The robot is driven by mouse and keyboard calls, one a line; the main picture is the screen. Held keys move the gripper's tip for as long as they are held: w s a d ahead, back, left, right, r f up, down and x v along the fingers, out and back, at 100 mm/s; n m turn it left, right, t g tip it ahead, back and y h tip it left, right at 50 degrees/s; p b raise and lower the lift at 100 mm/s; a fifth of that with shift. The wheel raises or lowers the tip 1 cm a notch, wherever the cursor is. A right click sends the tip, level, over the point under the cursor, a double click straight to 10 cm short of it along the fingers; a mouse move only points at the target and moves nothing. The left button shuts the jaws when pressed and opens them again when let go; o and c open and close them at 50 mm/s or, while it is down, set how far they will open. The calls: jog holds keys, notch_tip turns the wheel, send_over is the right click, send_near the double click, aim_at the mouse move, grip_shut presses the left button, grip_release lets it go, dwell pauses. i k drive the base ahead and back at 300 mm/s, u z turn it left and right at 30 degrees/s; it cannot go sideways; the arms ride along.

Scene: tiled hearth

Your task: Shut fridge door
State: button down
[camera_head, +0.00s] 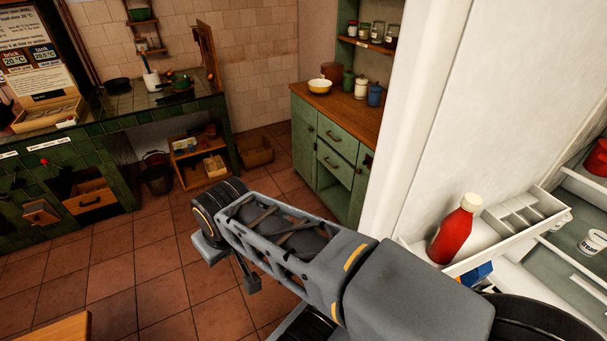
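The white fridge door (455,110) stands open at the right, its inner face and near-vertical edge in view. A door shelf (530,228) on it holds a red bottle (455,230) with a pale cap and a white egg-rack-like insert. The fridge interior (580,225) shows partly at the far right edge. My arm reaches from the lower right towards the left, in front of the door's lower part. My gripper (228,264) is partly hidden under the arm's end, over the floor left of the door. I cannot tell whether it is open; nothing held is visible.
A green cabinet (328,165) with a wooden top stands behind the door, bowl and jars on it. A green-tiled hearth (110,125) lies at the left. A wooden corner (60,332) shows at the lower left. The tiled floor (130,265) between is clear.

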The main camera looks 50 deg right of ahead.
aim_at(484, 97)
jog(key=i, duration=1.75)
jog(key=z, duration=3.05)
